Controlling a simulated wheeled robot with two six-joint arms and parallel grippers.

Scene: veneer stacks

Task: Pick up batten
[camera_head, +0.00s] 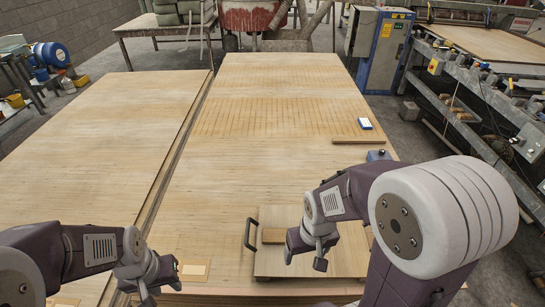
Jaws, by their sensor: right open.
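A dark-edged wooden batten (358,140) lies flat on the right veneer stack (280,80), near its right edge. A shorter wooden strip (273,236) lies on a square board (263,264) with a black handle; which of the two strips is the task's batten I cannot tell. My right gripper (305,261) is open above that board, just right of the short strip, with nothing seen between its fingers. My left gripper (148,297) is low at the left of the right stack, far from both strips; its jaw opening is unclear.
A blue-and-white block (364,123) and a blue item (378,155) sit near the right edge of the stack. A second veneer stack (90,130) lies to the left across a narrow gap. Machinery (490,90) stands at the right. The middle of the right stack is clear.

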